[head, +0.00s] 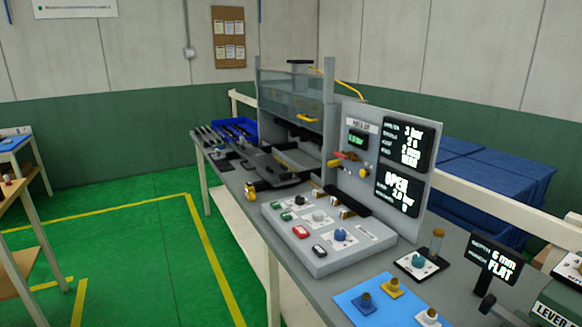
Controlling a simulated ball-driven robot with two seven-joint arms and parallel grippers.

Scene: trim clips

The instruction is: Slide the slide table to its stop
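What looks like the slide table, a dark grey flat plate (262,165), lies on the bench in front of the press (292,100). It sticks out from under the press frame towards the aisle. Its stop is too small to tell. Neither of my grippers is in view.
The long grey bench (400,262) also holds a control box (325,238) with coloured buttons, a panel with dark displays (403,145), a blue mat (350,300) with small knobbed parts, and a blue bin (236,128). Green floor (130,240) is clear left of the bench.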

